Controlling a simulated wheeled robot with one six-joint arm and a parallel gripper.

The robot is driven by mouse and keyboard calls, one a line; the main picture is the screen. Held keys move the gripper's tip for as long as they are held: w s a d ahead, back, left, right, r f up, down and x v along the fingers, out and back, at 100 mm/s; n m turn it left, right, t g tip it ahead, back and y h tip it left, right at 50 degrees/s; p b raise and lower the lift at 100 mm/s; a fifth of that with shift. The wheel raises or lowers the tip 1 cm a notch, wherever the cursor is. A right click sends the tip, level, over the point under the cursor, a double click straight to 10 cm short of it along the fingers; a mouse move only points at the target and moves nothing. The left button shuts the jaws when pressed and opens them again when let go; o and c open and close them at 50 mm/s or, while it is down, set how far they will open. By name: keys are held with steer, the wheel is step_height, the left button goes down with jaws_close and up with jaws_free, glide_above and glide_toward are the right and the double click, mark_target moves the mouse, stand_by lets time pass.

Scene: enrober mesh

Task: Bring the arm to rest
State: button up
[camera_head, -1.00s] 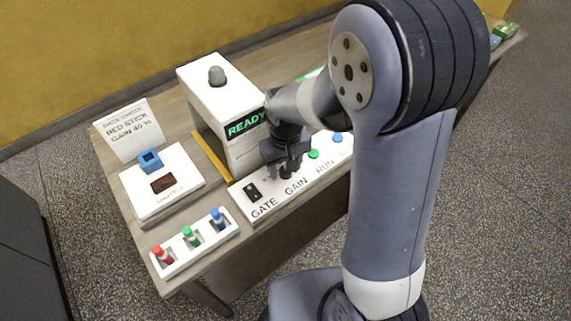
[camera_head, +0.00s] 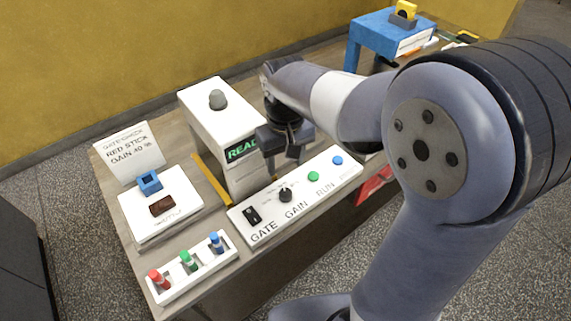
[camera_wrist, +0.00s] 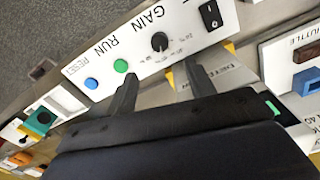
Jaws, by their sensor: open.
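My gripper (camera_head: 283,155) is open and empty in the head view. It hangs above the control panel's back edge, in front of the white machine (camera_head: 222,125) with the green "READY" display, which my gripper partly covers. In the wrist view both fingers (camera_wrist: 152,88) reach toward the control panel (camera_wrist: 205,50), apart from each other with nothing between them. The gain knob (camera_head: 285,195) shows clear of the fingers. My arm runs from the right side of the head view to the gripper.
The panel carries a gate switch (camera_head: 252,215), a green run button (camera_head: 313,176) and a blue reset button (camera_head: 337,160). A rack (camera_head: 195,268) with red, green and blue sticks stands at the front left. A shuttle plate (camera_head: 160,228), sign (camera_head: 126,150) and blue stand (camera_head: 385,38) are nearby.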

mark_target(286, 192)
step_height(286, 192, down, 10)
steer(key=shift+f+p, duration=0.25)
steer(key=shift+p, duration=0.05)
steer(key=shift+f, duration=0.25)
steer(key=shift+m, duration=0.3)
